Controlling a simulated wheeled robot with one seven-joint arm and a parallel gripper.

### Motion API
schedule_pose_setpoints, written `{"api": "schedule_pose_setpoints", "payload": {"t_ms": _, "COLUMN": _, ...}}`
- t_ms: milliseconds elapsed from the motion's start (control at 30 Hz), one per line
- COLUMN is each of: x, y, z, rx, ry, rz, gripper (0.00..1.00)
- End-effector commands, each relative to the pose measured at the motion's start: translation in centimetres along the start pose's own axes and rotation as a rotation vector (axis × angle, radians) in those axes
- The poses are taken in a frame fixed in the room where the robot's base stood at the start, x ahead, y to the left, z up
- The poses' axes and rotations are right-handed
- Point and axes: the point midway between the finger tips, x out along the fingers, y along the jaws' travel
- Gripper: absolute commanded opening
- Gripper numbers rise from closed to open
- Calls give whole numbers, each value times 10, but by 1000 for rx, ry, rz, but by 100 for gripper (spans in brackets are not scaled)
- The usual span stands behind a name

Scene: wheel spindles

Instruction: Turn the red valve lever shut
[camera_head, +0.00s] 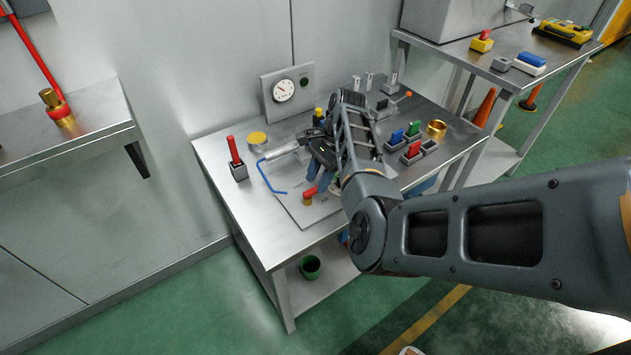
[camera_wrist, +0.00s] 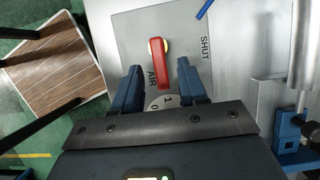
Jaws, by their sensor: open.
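The red valve lever (camera_wrist: 158,66) sits on a brass pivot on a grey panel (camera_wrist: 120,30) marked AIR and SHUT. In the wrist view it runs from the pivot down toward my gripper, beside the word AIR; SHUT is printed to its right. My gripper (camera_wrist: 159,72) is open, with one blue finger on each side of the lever's free end and visible gaps between. In the head view the lever (camera_head: 310,192) shows at the panel's front, just below my gripper (camera_head: 316,180); my arm hides part of the panel.
A red-handled tool in a block (camera_head: 236,160), a yellow-lidded tin (camera_head: 257,140) and a gauge (camera_head: 284,90) stand behind. Coloured blocks (camera_head: 412,131) and a brass ring (camera_head: 436,129) stand right.

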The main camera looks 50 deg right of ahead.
Motion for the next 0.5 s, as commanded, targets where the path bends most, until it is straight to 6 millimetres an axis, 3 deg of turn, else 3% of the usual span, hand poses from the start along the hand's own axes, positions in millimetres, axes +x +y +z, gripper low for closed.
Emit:
{"api": "schedule_pose_setpoints", "payload": {"t_ms": 200, "x": 16, "y": 0, "z": 0, "rx": 0, "ry": 0, "rz": 1, "gripper": 43}}
{"api": "schedule_pose_setpoints", "payload": {"t_ms": 500, "x": 18, "y": 0, "z": 0, "rx": 0, "ry": 1, "rz": 0, "gripper": 40}}
